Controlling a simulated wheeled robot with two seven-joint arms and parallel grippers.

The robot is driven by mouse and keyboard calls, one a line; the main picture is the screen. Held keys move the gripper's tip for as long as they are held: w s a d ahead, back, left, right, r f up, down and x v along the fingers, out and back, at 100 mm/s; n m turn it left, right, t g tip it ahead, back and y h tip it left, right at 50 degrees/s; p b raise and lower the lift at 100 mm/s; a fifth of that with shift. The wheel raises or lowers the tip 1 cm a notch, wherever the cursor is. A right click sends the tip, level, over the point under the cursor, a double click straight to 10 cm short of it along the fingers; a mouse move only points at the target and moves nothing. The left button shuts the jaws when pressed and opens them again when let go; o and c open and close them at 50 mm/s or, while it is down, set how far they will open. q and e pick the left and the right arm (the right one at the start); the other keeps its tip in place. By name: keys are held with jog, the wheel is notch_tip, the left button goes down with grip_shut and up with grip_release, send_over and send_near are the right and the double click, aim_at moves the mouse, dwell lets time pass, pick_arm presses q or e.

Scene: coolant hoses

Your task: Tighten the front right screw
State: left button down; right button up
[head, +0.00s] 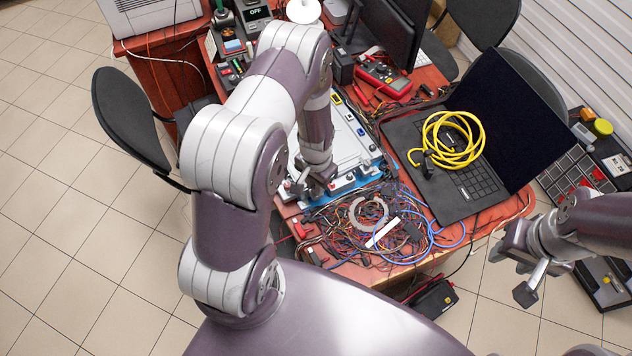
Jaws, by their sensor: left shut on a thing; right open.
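A white and blue unit (352,150) lies on the red table, partly hidden behind my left arm. Small red, white and dark fittings (364,171) run along its front edge. I cannot make out which of them is the front right screw. My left gripper (309,188) points down at the front edge of the unit, towards its left end. It is shut on a small part there, which the fingers mostly hide. My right gripper (526,268) is open and empty, off the table's right front side and well away from the unit.
A tangle of wires (345,228) with a grey ring (369,213) covers the table's front. An open laptop (462,185) with a coiled yellow cable (452,140) stands right of the unit. A red multimeter (384,79) and a monitor (392,30) are behind. A chair (130,118) stands left.

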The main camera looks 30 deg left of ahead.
pick_arm(q)
jog(key=shift+w+r+m, duration=0.1)
jog(key=shift+w+m, duration=0.05)
jog(key=shift+m, duration=0.45)
jog(key=c, duration=1)
grip_release()
notch_tip(320, 180, up, 13)
jog(key=b, duration=0.1)
jog(key=shift+f, duration=0.2)
jog(key=s+d+r+n+t, duration=0.1)
jog(key=s+d+r+n, duration=0.2)
jog(key=s+r, duration=0.6)
jog(key=shift+s+d, duration=0.2)
jog(key=shift+d, duration=0.8)
